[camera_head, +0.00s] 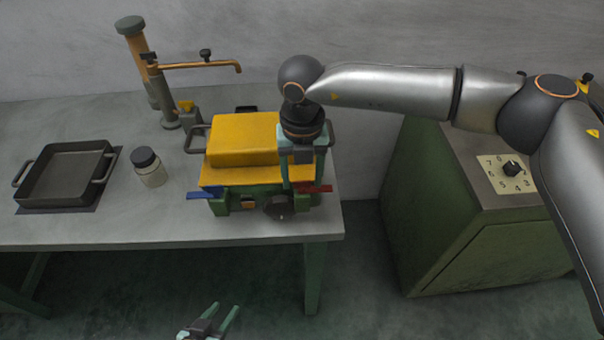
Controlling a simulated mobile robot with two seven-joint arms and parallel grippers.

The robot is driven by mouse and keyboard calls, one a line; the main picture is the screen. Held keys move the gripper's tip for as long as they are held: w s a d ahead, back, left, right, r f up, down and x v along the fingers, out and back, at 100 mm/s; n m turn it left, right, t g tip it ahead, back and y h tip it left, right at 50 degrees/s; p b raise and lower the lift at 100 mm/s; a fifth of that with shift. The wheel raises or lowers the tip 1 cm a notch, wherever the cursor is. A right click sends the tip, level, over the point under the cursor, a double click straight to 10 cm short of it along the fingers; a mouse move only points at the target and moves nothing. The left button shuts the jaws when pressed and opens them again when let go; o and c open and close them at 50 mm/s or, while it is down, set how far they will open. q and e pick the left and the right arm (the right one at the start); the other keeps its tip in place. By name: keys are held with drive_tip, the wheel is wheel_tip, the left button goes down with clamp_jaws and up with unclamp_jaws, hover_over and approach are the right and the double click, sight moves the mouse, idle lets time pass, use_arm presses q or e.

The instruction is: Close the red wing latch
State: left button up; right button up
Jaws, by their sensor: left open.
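The red wing latch (314,188) sticks out to the right at the front right of a yellow and green machine (243,140) on the table. My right gripper (302,182) points down over the machine's right side, just above the latch. Its two teal fingers are spread apart, and part of the machine behind them is hidden. I cannot tell whether a finger touches the latch. My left gripper (225,307) is open and empty at the bottom edge, in front of the table and well away from the machine.
A blue wing (203,194) sticks out at the machine's front left, with a dark round knob (279,207) at the front. A jar (149,167), a black tray (66,173) and a brass tap (165,95) stand left. A green cabinet (440,210) with a dial is right.

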clamp_jaws()
idle(0.4)
